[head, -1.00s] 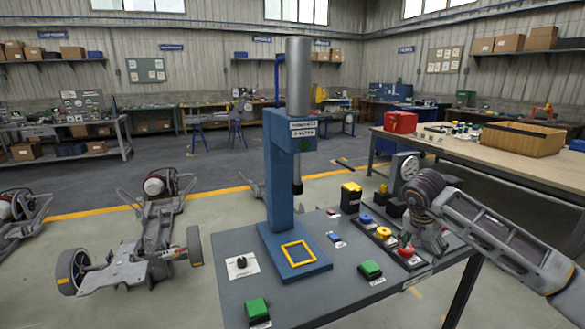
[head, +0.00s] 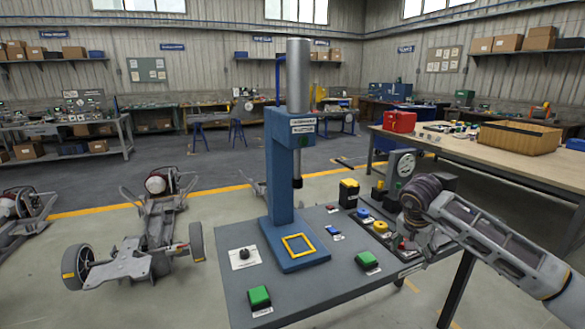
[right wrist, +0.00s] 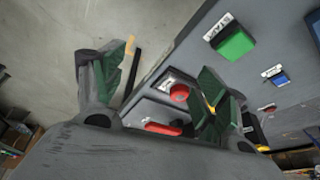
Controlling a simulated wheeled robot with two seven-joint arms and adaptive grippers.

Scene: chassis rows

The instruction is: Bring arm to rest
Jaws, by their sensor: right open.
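My right gripper (head: 422,246) is open and empty in the head view, low over the right part of the grey press table (head: 325,290). Its arm comes in from the right edge. In the right wrist view its two green-padded fingers (right wrist: 168,62) are spread apart. A red round button (right wrist: 179,92) and a red bar-shaped piece (right wrist: 163,128) show between and below them. A green button (right wrist: 235,42) shows to the right of the fingers. Whether a finger touches the panel, I cannot tell. My left gripper is not in view.
A blue press (head: 282,170) stands on the table. Green buttons (head: 259,297) (head: 367,260), a yellow-black box (head: 349,192) and a dial gauge (head: 401,166) are near it. A workbench (head: 480,160) is behind my arm. Wheeled chassis (head: 140,240) stand on the floor at left.

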